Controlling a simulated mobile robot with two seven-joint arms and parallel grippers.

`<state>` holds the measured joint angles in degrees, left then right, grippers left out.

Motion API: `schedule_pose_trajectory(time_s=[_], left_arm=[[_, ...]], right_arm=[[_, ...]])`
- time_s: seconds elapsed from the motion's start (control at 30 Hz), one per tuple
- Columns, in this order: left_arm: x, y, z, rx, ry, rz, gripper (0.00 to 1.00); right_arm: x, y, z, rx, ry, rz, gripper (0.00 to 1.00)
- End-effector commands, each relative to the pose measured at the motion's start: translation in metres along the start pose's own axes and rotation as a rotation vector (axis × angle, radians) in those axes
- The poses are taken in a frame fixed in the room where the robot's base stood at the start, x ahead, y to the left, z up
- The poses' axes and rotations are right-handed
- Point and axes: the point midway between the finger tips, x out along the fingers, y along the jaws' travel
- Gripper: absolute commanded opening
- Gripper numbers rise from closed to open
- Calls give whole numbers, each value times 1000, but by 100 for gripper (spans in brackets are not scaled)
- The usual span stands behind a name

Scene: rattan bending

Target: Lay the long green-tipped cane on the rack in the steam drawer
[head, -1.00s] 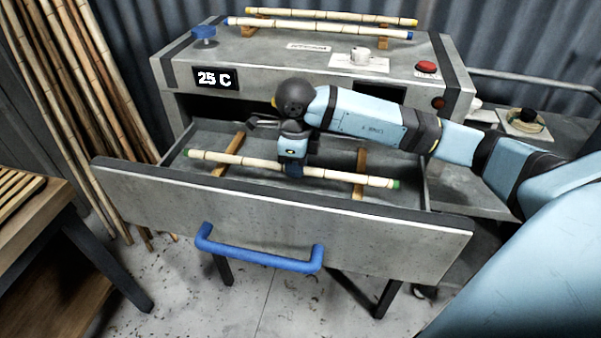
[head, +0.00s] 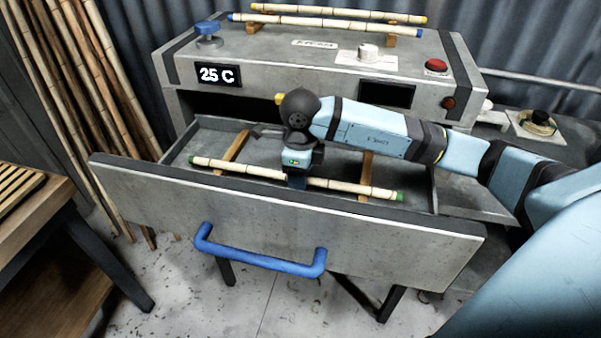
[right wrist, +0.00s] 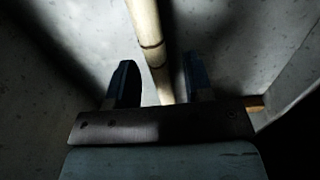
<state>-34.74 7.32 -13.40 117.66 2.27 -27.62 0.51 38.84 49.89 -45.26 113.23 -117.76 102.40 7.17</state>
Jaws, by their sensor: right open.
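The long green-tipped cane (head: 345,186) lies inside the open steam drawer (head: 290,226), across the two wooden bars of the rack (head: 233,150). Both its green ends show in the head view. My right gripper (head: 297,181) is down at the middle of the cane and hides a short part of it. In the right wrist view the right gripper (right wrist: 158,88) is open, with the cane (right wrist: 148,40) running between its two blue fingers and a gap on each side. My left gripper is not in view.
The steam box (head: 285,65) stands behind the drawer, with a "25 C" display, a blue valve, a red button and two more canes (head: 330,24) on top. The drawer's blue handle (head: 260,262) faces me. A wooden bench (head: 40,225) and leaning poles (head: 85,80) are at left.

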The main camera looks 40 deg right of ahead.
Motion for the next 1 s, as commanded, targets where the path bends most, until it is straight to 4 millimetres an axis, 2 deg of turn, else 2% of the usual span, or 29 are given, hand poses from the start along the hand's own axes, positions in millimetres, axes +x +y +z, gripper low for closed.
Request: schedule_pose_trajectory(time_s=[0.17, 0.3, 0.5, 0.7, 1.0], left_arm=[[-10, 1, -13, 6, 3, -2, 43], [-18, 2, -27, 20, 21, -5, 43], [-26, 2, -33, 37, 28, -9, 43], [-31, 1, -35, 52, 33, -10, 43], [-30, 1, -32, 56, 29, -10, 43]], right_arm=[[-31, -1, 0, 1, -2, -3, 47], [-63, -1, 0, -1, -3, -3, 47], [-101, 0, 0, 0, -2, -2, 47], [-120, 0, 0, 0, -1, 0, 47], [-122, 0, 0, 0, 0, 0, 47]])
